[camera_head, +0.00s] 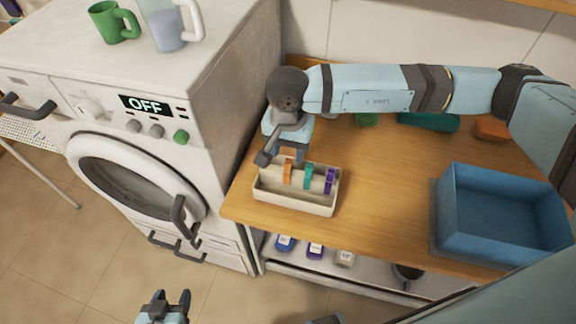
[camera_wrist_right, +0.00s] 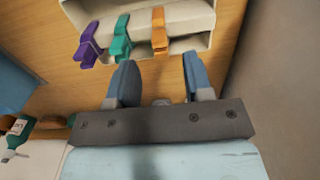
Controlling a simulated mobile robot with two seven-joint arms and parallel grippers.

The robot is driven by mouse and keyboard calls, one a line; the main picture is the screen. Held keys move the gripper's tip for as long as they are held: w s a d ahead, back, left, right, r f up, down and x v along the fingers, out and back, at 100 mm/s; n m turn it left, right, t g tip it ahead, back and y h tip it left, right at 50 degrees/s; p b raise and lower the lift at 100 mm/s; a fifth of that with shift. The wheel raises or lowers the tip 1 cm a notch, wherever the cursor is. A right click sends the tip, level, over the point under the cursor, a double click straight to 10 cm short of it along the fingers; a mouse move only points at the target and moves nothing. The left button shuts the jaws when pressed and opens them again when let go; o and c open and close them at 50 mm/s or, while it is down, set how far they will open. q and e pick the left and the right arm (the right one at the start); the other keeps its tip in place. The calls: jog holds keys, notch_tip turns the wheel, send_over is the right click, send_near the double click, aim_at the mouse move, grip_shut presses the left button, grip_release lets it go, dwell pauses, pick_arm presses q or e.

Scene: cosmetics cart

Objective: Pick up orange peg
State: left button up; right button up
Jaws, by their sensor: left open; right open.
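The orange peg (camera_head: 288,173) stands upright at the left of a row in a beige holder on the wooden counter. It also shows in the right wrist view (camera_wrist_right: 159,32). My right gripper (camera_head: 283,157) is open and empty, just behind the holder at its left end. In the wrist view its two fingers (camera_wrist_right: 161,80) are apart, with the orange peg ahead of the gap between them and not between the fingertips. My left gripper (camera_head: 169,298) is open and empty at the bottom of the head view, low and away from the counter.
A teal peg (camera_head: 308,176) and a purple peg (camera_head: 329,181) stand beside the orange one in the holder (camera_head: 295,205). A blue bin (camera_head: 500,215) stands at the counter's right. A washing machine (camera_head: 150,120) borders the counter's left. The counter between holder and bin is clear.

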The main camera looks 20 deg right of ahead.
aim_at(288, 161)
notch_tip(288, 161, down, 4)
jog(key=shift+f+p, duration=0.1)
jog(key=shift+p, duration=0.75)
jog(key=shift+f, duration=0.4)
grip_shut()
jog(key=shift+r, duration=0.1)
